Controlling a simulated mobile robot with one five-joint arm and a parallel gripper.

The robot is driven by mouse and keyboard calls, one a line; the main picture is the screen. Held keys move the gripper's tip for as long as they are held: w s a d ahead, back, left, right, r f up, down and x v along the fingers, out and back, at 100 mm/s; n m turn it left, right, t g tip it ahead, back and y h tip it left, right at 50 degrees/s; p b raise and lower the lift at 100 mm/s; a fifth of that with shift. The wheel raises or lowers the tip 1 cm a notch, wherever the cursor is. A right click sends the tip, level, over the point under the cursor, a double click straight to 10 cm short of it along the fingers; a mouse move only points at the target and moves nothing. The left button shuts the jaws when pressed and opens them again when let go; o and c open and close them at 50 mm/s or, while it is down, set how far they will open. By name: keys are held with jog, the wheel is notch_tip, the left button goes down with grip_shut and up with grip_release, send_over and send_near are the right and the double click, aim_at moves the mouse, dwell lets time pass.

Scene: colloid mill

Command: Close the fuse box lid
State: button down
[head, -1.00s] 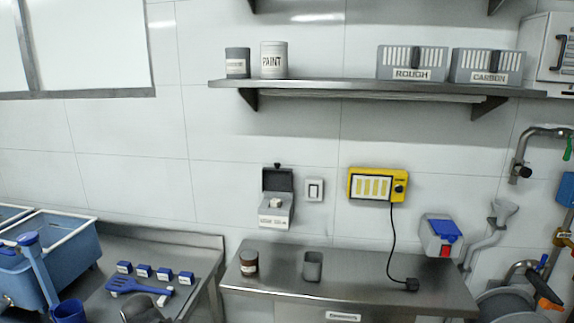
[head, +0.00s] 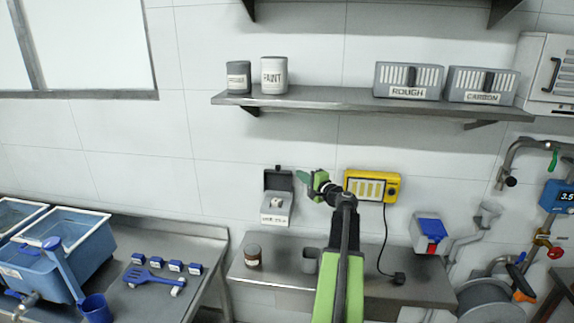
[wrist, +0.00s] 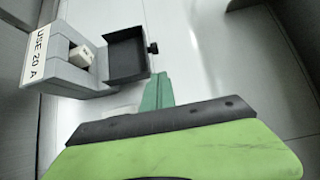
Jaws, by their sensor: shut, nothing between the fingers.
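The fuse box (head: 274,215) is a small grey box on the wall, with a white label on its front. Its dark lid (head: 279,181) is open and stands up against the wall. In the wrist view the box (wrist: 72,58) is at upper left, a white fuse (wrist: 82,55) sits inside, and the hollow lid (wrist: 125,60) has a small black knob (wrist: 153,48) at its outer edge. My gripper (head: 302,176) is shut and empty, just right of the lid in the head view. Its green fingertips (wrist: 159,88) are close beside the lid; I cannot tell whether they touch.
A yellow device (head: 373,186) is on the wall just right of my gripper, with a black cable hanging down. A steel shelf (head: 340,98) is above. The wall left of the box is clear.

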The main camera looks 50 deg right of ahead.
aim_at(286, 171)
jog(key=x, duration=1)
jog(key=shift+w+a, duration=0.1)
